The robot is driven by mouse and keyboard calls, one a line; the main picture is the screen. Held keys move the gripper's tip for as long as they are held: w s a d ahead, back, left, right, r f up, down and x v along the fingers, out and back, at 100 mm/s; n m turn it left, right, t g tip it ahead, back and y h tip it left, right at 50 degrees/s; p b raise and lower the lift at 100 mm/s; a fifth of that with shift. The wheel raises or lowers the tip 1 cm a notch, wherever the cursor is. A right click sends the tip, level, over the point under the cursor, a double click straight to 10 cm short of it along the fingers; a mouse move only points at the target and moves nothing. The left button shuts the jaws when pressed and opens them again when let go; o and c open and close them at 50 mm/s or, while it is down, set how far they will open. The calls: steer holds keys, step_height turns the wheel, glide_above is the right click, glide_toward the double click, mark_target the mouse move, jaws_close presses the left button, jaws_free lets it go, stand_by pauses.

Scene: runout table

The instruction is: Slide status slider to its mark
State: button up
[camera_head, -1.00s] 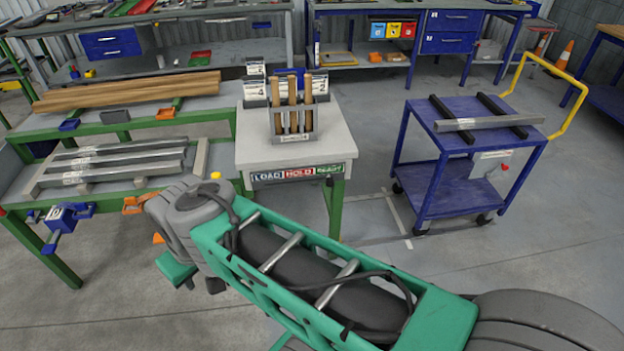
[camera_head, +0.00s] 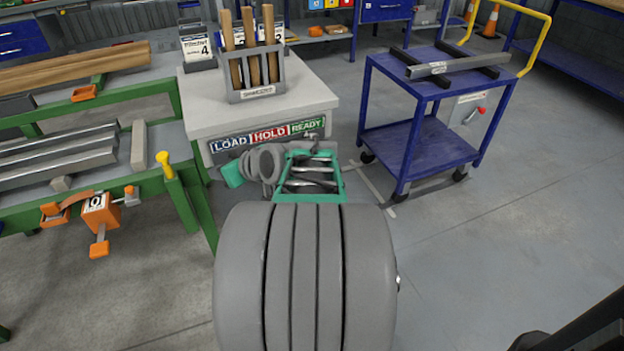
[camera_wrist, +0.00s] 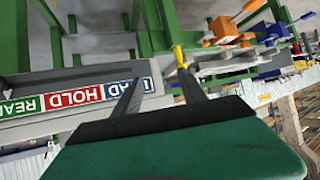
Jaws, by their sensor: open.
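The status panel (camera_head: 268,136) with blue LOAD, red HOLD and green READY labels is on the front of the pale grey cabinet. In the wrist view the panel (camera_wrist: 75,97) appears upside down at left, with LOAD nearest my fingers. I cannot make out the slider itself; my arm covers the area below the panel in the head view. My gripper (camera_wrist: 160,76) has its two dark fingers apart with nothing between them. One finger overlaps the LOAD end in that view; I cannot tell if it touches. In the head view the fingers are hidden.
The grey cabinet (camera_head: 199,110) carries a holder (camera_head: 257,82) with wooden handles. A green-legged bench with metal bars (camera_head: 60,155) stands left, with a yellow knob (camera_head: 163,160) and an orange clamp (camera_head: 100,212) at its edge. A blue cart (camera_head: 425,145) stands right, with clear floor before it.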

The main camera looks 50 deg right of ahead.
steer(key=s+d+f+m+t+h+b, duration=0.1)
steer(key=s+d+f+m+h+b, duration=0.2)
steer(key=d, duration=0.4)
steer(key=s+d+f+t+h+b, duration=0.1)
steer(key=s+d+t+h+b, duration=0.1)
steer(key=s+d+b, duration=0.35)
steer(key=s+d+f+m+t+h+b, duration=0.1)
steer(key=s+d+f+m+h+b, duration=0.2)
steer(key=d, duration=0.6)
steer(key=w+d+n, duration=0.1)
steer(key=w+d, duration=0.2)
steer(key=w, duration=0.2)
steer(key=shift+w+d+r, duration=0.15)
steer(key=shift+d+r, duration=0.15)
steer(key=shift+r, duration=0.15)
jaws_close()
